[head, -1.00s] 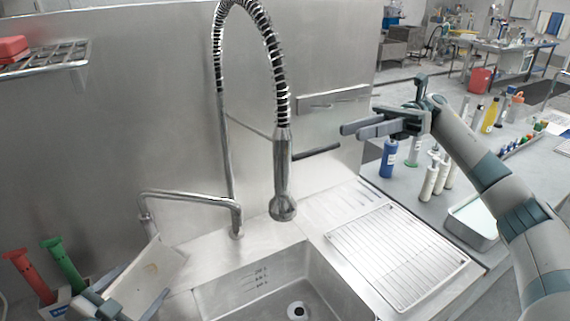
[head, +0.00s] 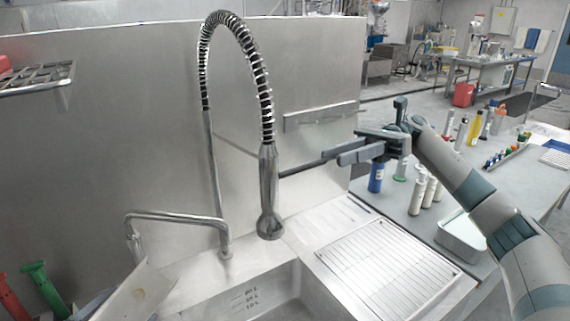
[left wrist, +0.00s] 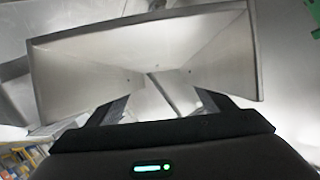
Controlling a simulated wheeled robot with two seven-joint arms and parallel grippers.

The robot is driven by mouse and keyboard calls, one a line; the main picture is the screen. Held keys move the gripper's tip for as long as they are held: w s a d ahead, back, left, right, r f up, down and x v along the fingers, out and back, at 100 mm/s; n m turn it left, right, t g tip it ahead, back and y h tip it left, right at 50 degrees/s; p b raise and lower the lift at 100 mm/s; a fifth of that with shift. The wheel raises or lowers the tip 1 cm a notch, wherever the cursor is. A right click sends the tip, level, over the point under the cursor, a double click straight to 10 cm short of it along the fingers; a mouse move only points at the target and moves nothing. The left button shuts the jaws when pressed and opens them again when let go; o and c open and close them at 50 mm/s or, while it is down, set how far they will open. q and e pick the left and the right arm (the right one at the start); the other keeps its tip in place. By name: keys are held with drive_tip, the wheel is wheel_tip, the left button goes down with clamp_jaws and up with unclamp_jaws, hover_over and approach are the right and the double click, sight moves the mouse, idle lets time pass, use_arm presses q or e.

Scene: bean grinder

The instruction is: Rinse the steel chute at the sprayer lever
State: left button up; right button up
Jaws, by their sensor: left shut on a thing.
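The steel chute (head: 140,292) shows at the lower left of the head view, tilted, with a brownish patch on its face. In the left wrist view its open, flared steel walls (left wrist: 75,78) fill the middle. My left gripper (left wrist: 152,100) is shut on the chute; its grip is below the head view's edge. The sprayer head (head: 268,195) hangs over the sink from a spring hose. Its dark lever (head: 305,168) points right. My right gripper (head: 347,147) is at the lever's far end; I cannot tell whether it touches or how far its fingers are apart.
The sink basin (head: 270,295) lies below the sprayer, with a ribbed drainboard (head: 375,262) to its right. A bent faucet pipe (head: 175,216) stands behind the sink's left side. Bottles (head: 418,192) and a tray (head: 462,238) stand on the right counter. Green and red handles (head: 42,285) are at lower left.

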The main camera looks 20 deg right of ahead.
sight(303, 168)
use_arm(q)
wheel_tip(303, 168, up, 5)
drive_tip(key=p, duration=0.4)
use_arm(e)
drive_tip(key=a, duration=0.3)
drive_tip(key=s+a, duration=0.1)
drive_tip(key=a, duration=0.4)
drive_tip(key=shift+s+a+r, duration=0.15)
drive_tip(key=shift+a, duration=0.25)
use_arm(q)
drive_tip(key=shift+r+p, duration=0.15)
drive_tip(key=shift+p, duration=0.25)
use_arm(e)
drive_tip(key=shift+s+a, duration=0.1)
drive_tip(key=shift+a, duration=0.45)
drive_tip(key=shift+c, duration=0.4)
clamp_jaws()
